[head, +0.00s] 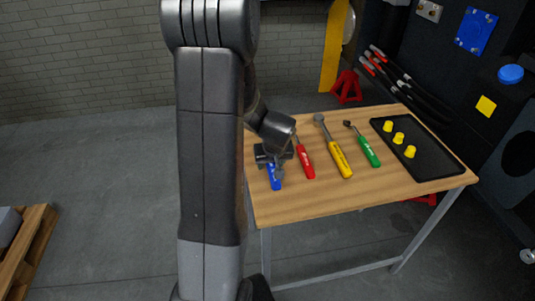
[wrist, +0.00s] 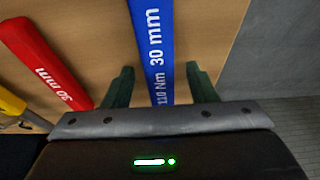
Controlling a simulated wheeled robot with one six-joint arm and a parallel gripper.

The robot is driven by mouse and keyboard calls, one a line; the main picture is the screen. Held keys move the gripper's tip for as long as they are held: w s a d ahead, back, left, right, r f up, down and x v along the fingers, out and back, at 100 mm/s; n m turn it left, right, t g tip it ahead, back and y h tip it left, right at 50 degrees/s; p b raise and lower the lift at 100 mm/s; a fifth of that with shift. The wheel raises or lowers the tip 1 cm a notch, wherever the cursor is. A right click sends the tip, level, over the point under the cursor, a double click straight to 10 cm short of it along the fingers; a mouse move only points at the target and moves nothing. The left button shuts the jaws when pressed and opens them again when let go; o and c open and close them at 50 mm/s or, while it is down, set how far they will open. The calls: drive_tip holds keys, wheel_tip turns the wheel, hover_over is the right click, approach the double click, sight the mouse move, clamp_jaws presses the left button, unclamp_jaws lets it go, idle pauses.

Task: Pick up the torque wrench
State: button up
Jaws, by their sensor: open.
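Several wrenches with coloured handles lie on a wooden table. My gripper (head: 273,163) is open over the blue-handled wrench (head: 274,181), the leftmost. In the wrist view, the blue handle (wrist: 153,40), marked 30 mm and Nm, runs between my two dark green fingers (wrist: 161,82), one on each side with gaps. Its far part is hidden by my gripper in the head view. The red wrench (head: 307,165), also seen in the wrist view (wrist: 45,60), is just beside it. The yellow wrench (head: 340,160) and green wrench (head: 367,151) lie farther right.
A black tray (head: 439,168) with yellow pieces (head: 398,138) lies at the table's right. The wooden table (head: 300,203) has bare room along its front. Dark machinery (head: 510,110) stands at the right. A pallet (head: 22,245) is on the floor at left.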

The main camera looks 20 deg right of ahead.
drive_tip(key=shift+c, duration=0.4)
clamp_jaws()
drive_tip(key=shift+r, duration=0.2)
wheel_tip(320, 180, up, 10)
drive_tip(key=shift+p, duration=0.3)
drive_tip(key=shift+f, duration=0.1)
drive_tip(key=c, duration=0.5)
unclamp_jaws()
drive_tip(key=shift+c, duration=0.2)
clamp_jaws()
